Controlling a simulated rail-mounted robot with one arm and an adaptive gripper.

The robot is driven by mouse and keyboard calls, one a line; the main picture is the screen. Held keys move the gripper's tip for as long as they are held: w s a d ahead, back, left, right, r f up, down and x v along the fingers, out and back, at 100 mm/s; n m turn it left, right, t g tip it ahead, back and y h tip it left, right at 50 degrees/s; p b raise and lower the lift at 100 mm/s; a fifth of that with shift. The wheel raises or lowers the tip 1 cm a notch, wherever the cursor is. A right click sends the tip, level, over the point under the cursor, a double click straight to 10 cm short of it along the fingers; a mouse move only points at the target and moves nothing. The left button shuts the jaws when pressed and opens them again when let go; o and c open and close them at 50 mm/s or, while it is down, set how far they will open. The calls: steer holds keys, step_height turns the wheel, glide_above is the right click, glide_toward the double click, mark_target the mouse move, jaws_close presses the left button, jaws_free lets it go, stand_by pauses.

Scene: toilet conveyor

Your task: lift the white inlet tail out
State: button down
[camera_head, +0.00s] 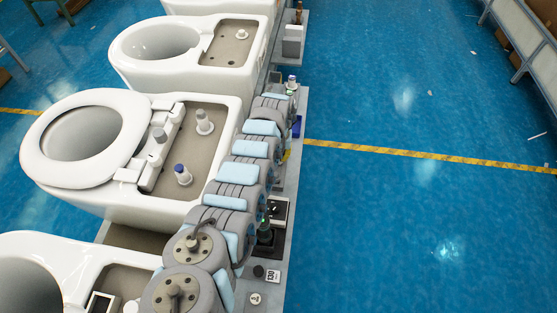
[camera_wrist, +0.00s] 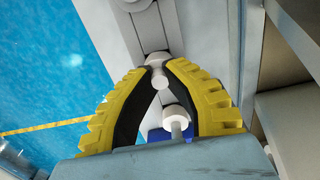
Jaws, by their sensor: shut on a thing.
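My gripper (camera_wrist: 157,68) shows in the wrist view as two yellow ribbed fingers with black inner faces. Its tips are closed around a small white stepped piece, which looks like the white inlet tail (camera_wrist: 158,79). A second white cylindrical piece on a thin stem (camera_wrist: 176,117) shows between the fingers, nearer the palm. I cannot tell whether it belongs to the same part. In the head view my arm hides most of the gripper; only a bit of yellow (camera_head: 286,155) shows at the arm's right side. Whether the tail touches anything below is unclear.
A blue container (camera_head: 296,127) sits on the grey ledge (camera_head: 285,180) beside the arm; blue also shows behind the fingers. A white toilet with seat (camera_head: 95,97) stands left, with fittings in its rear recess (camera_head: 205,122). More toilets stand ahead and behind. The blue floor at right is mostly clear.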

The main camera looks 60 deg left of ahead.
steer(key=shift+r+p, duration=0.75)
steer(key=shift+p, duration=0.15)
stand_by(0.5)
steer(key=shift+r+p, duration=2.5)
steer(key=shift+r, duration=0.15)
